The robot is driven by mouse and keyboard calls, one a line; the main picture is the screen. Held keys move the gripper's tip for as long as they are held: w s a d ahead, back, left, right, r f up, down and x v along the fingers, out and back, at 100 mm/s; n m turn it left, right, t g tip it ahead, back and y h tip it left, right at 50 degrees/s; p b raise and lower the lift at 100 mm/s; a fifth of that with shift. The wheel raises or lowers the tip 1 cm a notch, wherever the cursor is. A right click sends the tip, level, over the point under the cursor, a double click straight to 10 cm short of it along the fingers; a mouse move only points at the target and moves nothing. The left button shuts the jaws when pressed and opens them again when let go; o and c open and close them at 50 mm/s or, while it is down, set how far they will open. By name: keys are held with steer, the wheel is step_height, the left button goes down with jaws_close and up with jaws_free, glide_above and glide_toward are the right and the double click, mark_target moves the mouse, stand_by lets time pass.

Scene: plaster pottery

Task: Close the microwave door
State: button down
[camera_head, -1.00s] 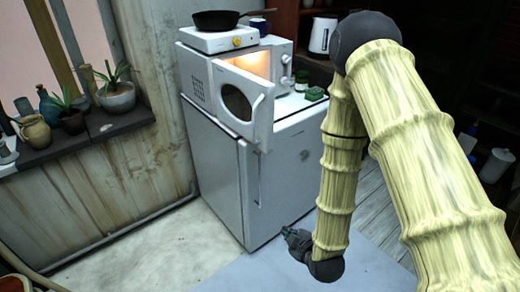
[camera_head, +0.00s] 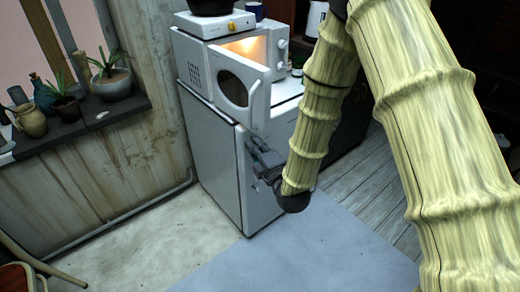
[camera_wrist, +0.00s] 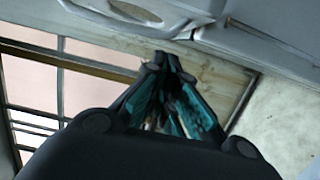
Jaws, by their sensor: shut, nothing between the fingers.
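The white microwave (camera_head: 200,68) sits on top of a white fridge, with its inside lit. Its door (camera_head: 233,94), with a dark oval window, stands open and juts toward the front of the fridge. My gripper (camera_head: 256,143) is shut and empty, just below the door's lower free corner and in front of the upper fridge. I cannot tell in the head view whether it touches anything. In the wrist view the shut fingers (camera_wrist: 168,62) point up at a pale surface with a curved dark opening, likely the door (camera_wrist: 185,14), close beyond the fingertips.
The fridge (camera_head: 215,155) stands below the microwave. A white hot plate (camera_head: 214,25) with a dark pan (camera_head: 210,5) rests on the microwave. Potted plants (camera_head: 111,77) and jugs line the window sill at left.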

mark_target(250, 128)
steer(key=w+p, duration=0.1)
steer(key=w, duration=0.5)
steer(key=shift+d+r+p, duration=0.1)
steer(key=shift+d+p, duration=0.05)
steer(key=shift+p, duration=0.25)
steer(key=shift+w+d, duration=0.45)
steer(key=shift+w, duration=0.05)
